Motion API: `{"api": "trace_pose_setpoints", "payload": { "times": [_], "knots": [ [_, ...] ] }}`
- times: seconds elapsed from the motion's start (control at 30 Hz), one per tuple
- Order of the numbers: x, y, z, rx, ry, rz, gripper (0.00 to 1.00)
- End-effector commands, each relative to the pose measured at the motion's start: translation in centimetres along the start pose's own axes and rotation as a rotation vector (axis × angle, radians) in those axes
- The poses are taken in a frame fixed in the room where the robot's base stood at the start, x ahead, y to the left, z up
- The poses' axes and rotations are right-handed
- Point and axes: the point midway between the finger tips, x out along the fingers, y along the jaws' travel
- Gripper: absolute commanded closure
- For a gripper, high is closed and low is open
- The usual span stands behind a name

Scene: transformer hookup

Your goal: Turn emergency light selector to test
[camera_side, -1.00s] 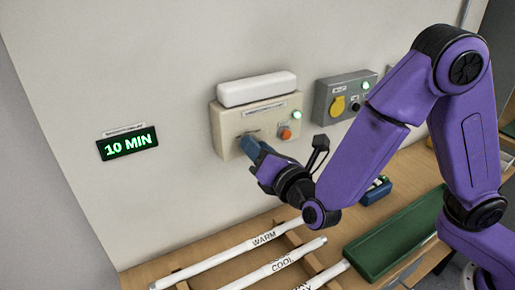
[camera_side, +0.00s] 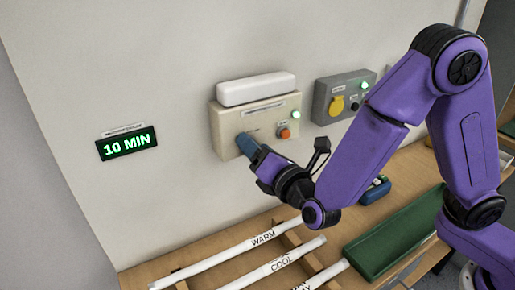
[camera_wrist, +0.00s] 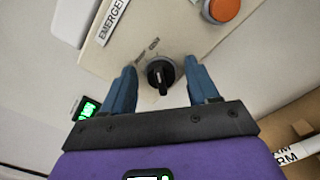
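The emergency light unit (camera_side: 262,113) is a beige wall box with a white lamp bar (camera_side: 257,88) on top. In the wrist view its selector (camera_wrist: 161,75) is a black knob on a grey ring, between my two blue fingers. My gripper (camera_wrist: 163,82) is open around the knob, with gaps on both sides, and I see no contact. In the side view my gripper (camera_side: 247,144) is at the box's lower left front and hides the knob. The small marks beside the knob are too blurred to read.
An orange button (camera_side: 284,133) and a lit green lamp (camera_side: 295,114) sit on the box. A grey box with a yellow socket (camera_side: 338,105) is to the right. A display (camera_side: 127,144) reads 10 MIN. Labelled white tubes (camera_side: 240,253) and a green tray (camera_side: 398,232) lie on the bench below.

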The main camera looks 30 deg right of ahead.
Motion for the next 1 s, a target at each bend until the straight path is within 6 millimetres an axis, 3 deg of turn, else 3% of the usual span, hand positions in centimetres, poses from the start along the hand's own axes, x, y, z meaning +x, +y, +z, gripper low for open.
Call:
{"api": "trace_pose_setpoints", "payload": {
  "times": [0.2, 0.37, 1.0],
  "knots": [
    [-0.3, 0.0, 0.0, 0.000, 0.000, 0.001, 0.41],
    [-2.2, 0.1, -0.1, 0.001, 0.004, 0.003, 0.41],
    [-15.1, 0.1, -0.1, 0.000, 0.004, 0.006, 0.41]
  ]
}}
